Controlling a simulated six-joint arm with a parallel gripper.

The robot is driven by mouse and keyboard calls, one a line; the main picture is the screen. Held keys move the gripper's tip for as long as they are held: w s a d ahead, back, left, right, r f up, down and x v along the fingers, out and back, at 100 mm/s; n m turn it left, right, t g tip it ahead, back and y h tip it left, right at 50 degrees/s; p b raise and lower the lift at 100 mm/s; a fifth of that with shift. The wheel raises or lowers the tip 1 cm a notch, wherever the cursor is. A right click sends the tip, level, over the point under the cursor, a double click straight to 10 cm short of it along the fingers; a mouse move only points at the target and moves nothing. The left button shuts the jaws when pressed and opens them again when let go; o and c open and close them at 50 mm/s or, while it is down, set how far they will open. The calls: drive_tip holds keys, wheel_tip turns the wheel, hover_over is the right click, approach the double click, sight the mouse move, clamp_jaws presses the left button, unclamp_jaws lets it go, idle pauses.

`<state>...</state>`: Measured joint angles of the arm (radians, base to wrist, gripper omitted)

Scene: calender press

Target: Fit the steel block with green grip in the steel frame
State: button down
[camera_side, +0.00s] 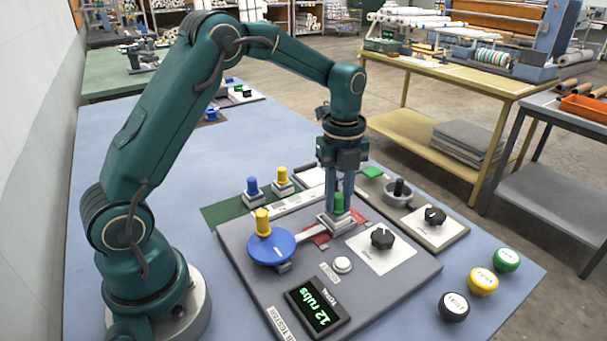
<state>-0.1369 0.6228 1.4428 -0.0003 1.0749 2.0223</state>
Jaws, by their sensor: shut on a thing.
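The steel block with green grip (338,203) is in the middle of the side view, upright over the grey tester panel. My gripper (339,196) points straight down and is shut on the green grip. A pale steel piece (334,222) shows directly under the grip, at the end of a flat bar reaching from the blue disc. It looks like the steel frame, with the block at or in it. The fingers and the small size hide the seam, so I cannot tell whether the block is fully seated.
A blue disc with a yellow knob (270,247) lies left of the grip. Blocks with blue (252,188) and yellow (283,178) grips stand behind. Black knobs (382,238), a round white button (342,264) and a counter display (317,306) are nearby. The blue table's right front holds coloured buttons (483,281).

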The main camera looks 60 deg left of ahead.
drive_tip(key=shift+f, duration=0.35)
idle(0.4)
drive_tip(key=shift+c, duration=0.3)
unclamp_jaws()
drive_tip(key=shift+r, duration=0.15)
drive_tip(key=shift+r, duration=3.4)
